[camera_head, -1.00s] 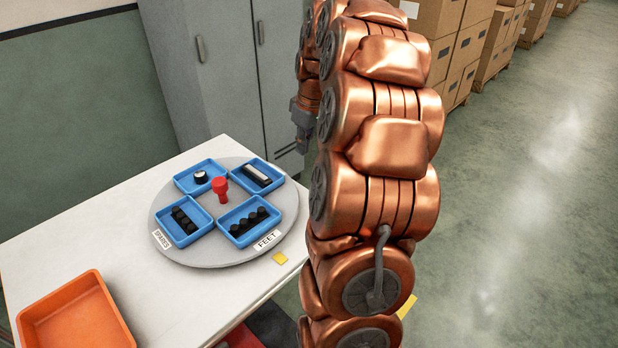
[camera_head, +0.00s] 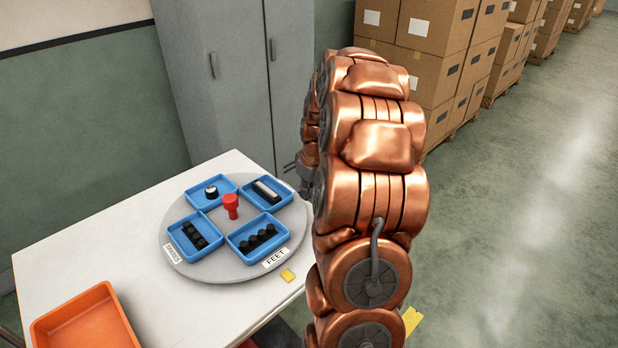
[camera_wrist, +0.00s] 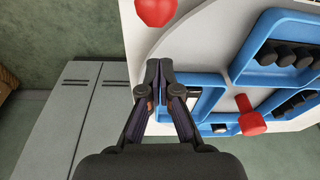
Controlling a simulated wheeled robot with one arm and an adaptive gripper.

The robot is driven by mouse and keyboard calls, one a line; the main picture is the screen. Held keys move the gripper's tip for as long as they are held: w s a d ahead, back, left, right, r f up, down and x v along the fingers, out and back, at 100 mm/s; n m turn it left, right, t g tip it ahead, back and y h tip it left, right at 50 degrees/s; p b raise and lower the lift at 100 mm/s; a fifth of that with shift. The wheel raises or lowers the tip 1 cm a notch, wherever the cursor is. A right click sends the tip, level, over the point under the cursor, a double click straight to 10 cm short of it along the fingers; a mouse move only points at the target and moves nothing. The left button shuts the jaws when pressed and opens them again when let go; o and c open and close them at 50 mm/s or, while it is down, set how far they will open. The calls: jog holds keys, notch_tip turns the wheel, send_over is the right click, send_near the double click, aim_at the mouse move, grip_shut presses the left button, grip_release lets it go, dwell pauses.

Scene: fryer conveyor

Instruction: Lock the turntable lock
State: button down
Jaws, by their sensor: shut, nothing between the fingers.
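The grey turntable (camera_head: 222,268) sits on the white table and carries blue trays and a red knob (camera_head: 231,206) standing at its centre. The knob also shows in the wrist view (camera_wrist: 249,116). A second red, rounded part (camera_wrist: 155,10) shows at the top edge of the wrist view, beside the turntable rim; I cannot tell if it is the lock. It is not visible in the head view. My gripper (camera_wrist: 158,66) is shut and empty, with its fingertips over the turntable's edge in the wrist view. In the head view my arm mostly hides it.
The blue trays hold small dark parts, a round knob and a pale bar. An orange bin (camera_head: 85,322) stands at the table's near left. Grey cabinets (camera_head: 235,80) stand behind; stacked boxes (camera_head: 430,60) stand at the back right.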

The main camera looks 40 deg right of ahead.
jog(key=shift+s+d+r+p, duration=0.1)
jog(key=shift+s+r+p, duration=0.15)
jog(key=shift+s, duration=0.75)
jog(key=shift+s+d+r+p, duration=0.1)
jog(key=shift+s+p, duration=0.2)
jog(key=shift+s, duration=0.7)
jog(key=shift+s+b, duration=0.15)
jog(key=shift+b, duration=0.5)
